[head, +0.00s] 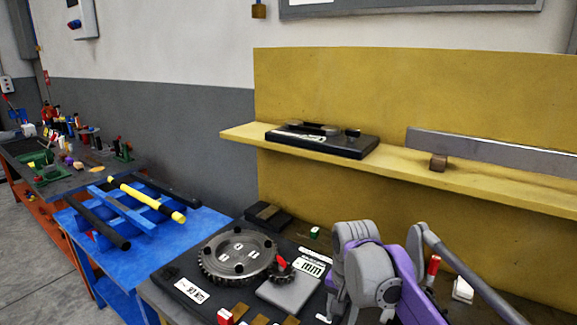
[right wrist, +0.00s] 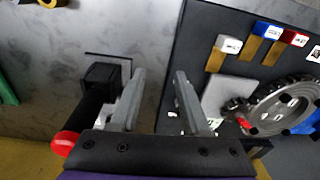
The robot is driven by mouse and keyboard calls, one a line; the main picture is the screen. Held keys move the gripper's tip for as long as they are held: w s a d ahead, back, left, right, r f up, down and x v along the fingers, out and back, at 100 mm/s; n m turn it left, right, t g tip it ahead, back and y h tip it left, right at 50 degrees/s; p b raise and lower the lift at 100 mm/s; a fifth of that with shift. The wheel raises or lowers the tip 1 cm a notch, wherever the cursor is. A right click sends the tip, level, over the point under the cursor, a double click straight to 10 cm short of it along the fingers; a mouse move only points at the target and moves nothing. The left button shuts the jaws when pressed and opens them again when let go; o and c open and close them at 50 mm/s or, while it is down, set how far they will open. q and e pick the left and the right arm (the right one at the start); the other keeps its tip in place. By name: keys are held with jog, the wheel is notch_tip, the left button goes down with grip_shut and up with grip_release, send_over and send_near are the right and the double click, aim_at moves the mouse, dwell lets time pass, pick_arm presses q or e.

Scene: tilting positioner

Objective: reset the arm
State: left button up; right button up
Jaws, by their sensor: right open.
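A dark lever (right wrist: 88,108) with a red knob (right wrist: 65,143) rises from a black block (right wrist: 103,75) at the left of the right wrist view. A red-tipped handle (head: 433,266), which looks like the same lever, shows beside my right arm in the head view. My right gripper (right wrist: 159,76) is open and empty, its fingers pointing toward the grey table surface between the lever and a black board. The lever lies just outside the left finger, and I cannot tell whether they touch. My left gripper is not in view.
The black board (head: 189,267) carries a large gear (head: 238,255), a small gear (head: 283,269) and tagged brass strips. A yellow shelf (head: 391,160) holds a black device (head: 322,143). A blue table (head: 204,232) with a rack of bars stands to the left.

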jog(key=s+d+f+n+t, duration=0.1)
jog(key=s+d+f+n, duration=0.1)
jog(key=s+f, duration=0.2)
jog(key=s+d+f+n+t, duration=0.2)
jog(key=s+f, duration=0.2)
jog(key=s, duration=0.5)
jog(key=s+d+f+n+t, duration=0.1)
jog(key=s+d+f+n, duration=0.1)
jog(key=s+f, duration=0.3)
jog(key=shift+s+d+t, duration=0.15)
jog(key=shift+s+t, duration=0.15)
jog(key=shift+s, duration=1)
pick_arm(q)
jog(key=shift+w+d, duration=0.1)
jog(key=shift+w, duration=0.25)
